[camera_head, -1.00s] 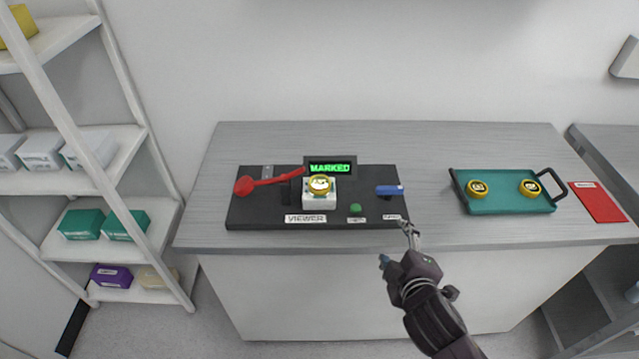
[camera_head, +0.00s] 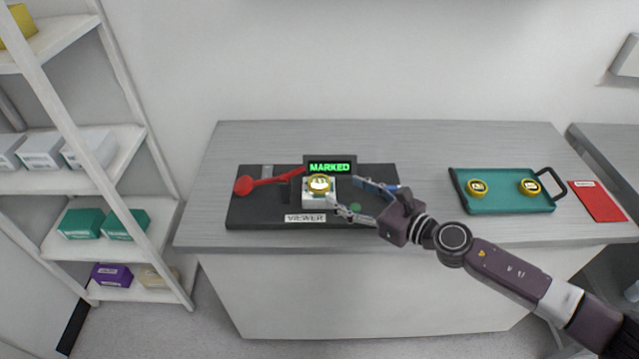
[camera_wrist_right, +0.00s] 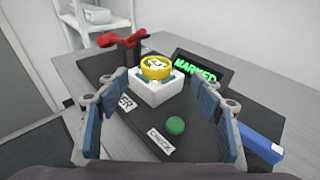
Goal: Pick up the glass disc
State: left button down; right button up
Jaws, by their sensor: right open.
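A glass disc in a yellow ring (camera_head: 319,184) sits on the white block (camera_head: 312,201) of the black viewer device (camera_head: 260,213). It also shows in the right wrist view (camera_wrist_right: 156,68), ahead of my fingers and roughly centred between them. My right gripper (camera_head: 341,193) is open and empty, just right of the disc and not visibly touching it. Its two blue-padded fingers also show in the wrist view (camera_wrist_right: 160,115). Two more yellow-ringed discs, one left (camera_head: 477,188) and one right (camera_head: 529,187), lie on the teal tray (camera_head: 503,206). My left gripper is not in view.
A red lever (camera_head: 268,181) extends over the device left of the disc. A lit "MARKED" display (camera_head: 330,168) stands behind it. A green button (camera_wrist_right: 175,125) and a blue part (camera_wrist_right: 260,143) are near my fingers. A red card (camera_head: 597,202) lies right of the tray.

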aim_at(319, 181)
jog(key=shift+s+a+p+x, duration=0.15)
jog(key=shift+p+x, duration=0.15)
jog(key=shift+x, duration=1.45)
jog(key=shift+s+a+p+x, duration=0.1)
jog(key=shift+p+x, duration=0.2)
jog(key=shift+x, duration=1.4)
jog(key=shift+c, duration=0.4)
jog(key=shift+r, duration=0.1)
jog(key=c, duration=1.2)
